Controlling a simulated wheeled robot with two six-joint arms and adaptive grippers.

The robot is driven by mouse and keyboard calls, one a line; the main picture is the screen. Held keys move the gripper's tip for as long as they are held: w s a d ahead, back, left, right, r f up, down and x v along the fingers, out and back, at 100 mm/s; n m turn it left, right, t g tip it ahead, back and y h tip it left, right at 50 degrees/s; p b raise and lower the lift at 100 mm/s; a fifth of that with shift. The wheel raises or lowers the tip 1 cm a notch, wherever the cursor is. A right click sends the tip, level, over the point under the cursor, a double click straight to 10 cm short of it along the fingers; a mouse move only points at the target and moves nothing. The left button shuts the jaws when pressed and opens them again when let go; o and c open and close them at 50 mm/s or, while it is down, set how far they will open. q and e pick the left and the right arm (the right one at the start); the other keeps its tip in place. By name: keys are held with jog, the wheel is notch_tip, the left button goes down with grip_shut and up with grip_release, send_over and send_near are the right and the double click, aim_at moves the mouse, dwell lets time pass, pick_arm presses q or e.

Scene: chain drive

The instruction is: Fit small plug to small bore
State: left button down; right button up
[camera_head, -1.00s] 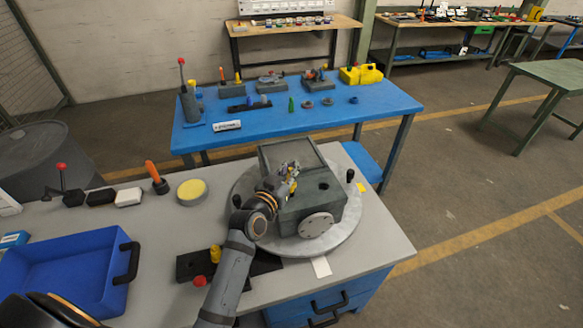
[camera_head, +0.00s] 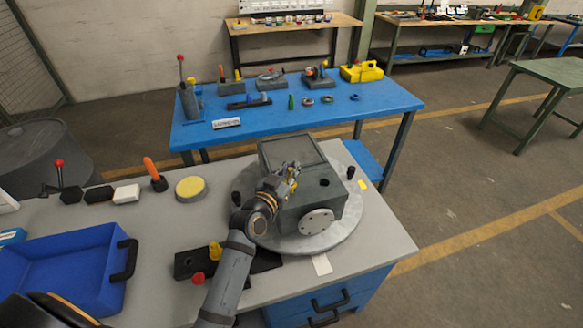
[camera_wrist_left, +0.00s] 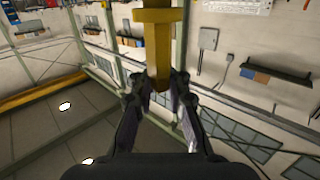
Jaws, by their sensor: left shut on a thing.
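My left gripper (camera_head: 291,174) is over the left part of the grey housing (camera_head: 310,197), which sits on a round grey turntable. In the left wrist view its fingers (camera_wrist_left: 161,88) are shut on a yellow plug (camera_wrist_left: 158,45) with a straight shaft and a wider collar. In the head view only a little yellow shows at the fingertips. The housing has a dark round bore (camera_head: 324,183) on its top, to the right of the gripper. I cannot tell whether the plug touches the housing. The right gripper is out of view.
A dark plate (camera_head: 263,262) with a yellow knob (camera_head: 215,252) and a red knob (camera_head: 198,278) lies in front of the turntable. A blue tray (camera_head: 60,268) stands at left. Black knobs rise at the turntable's edge. The bench's right front corner is clear.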

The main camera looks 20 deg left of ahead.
pick_arm(q)
jog(key=shift+f+b, duration=0.95)
jog(key=shift+f, duration=0.15)
jog(key=c, duration=1.2)
grip_release()
jog(key=s, duration=0.4)
jog(key=s+a, duration=0.1)
jog(key=s, duration=0.3)
jog(key=s+a, duration=0.1)
jog(key=s, duration=0.2)
jog(key=shift+s+r, duration=0.4)
